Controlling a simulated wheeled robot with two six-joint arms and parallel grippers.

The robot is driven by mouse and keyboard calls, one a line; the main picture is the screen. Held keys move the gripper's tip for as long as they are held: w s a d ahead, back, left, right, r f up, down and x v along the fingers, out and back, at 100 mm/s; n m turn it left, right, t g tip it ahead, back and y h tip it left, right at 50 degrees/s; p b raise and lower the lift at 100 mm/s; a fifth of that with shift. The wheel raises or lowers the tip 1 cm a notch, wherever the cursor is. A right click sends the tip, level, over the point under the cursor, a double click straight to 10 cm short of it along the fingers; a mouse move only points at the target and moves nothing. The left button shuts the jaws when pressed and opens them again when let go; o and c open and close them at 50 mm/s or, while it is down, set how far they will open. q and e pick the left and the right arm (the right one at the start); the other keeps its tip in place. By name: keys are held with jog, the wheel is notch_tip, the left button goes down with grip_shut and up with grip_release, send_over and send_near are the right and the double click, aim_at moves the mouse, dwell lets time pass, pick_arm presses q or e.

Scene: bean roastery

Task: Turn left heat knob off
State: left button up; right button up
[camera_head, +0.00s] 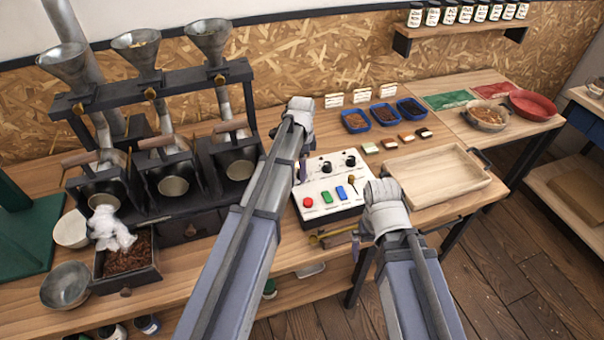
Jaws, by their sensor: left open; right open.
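A white control box (322,196) stands on the workbench in the middle of the head view. Two black round knobs show on its upper part, a left knob (326,166) and a right knob (351,161). Their markings are too small to read. My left gripper (302,166) points down at the box's upper left, beside the left knob. It is open, and my own arm hides part of it and the box's left edge. My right gripper (357,243) is open and empty in front of the box's lower right, near the bench's front edge.
The box also has a red button (308,202), a green switch (327,197), a blue switch (341,193) and a small lever (352,181). A wooden tray (436,195) lies to the right. A dark rack with funnels (140,45) stands left. Blue bean trays (355,121) sit behind.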

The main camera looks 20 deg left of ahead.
pick_arm(q)
jog(key=shift+f, duration=0.1)
grip_shut()
dwell(0.6)
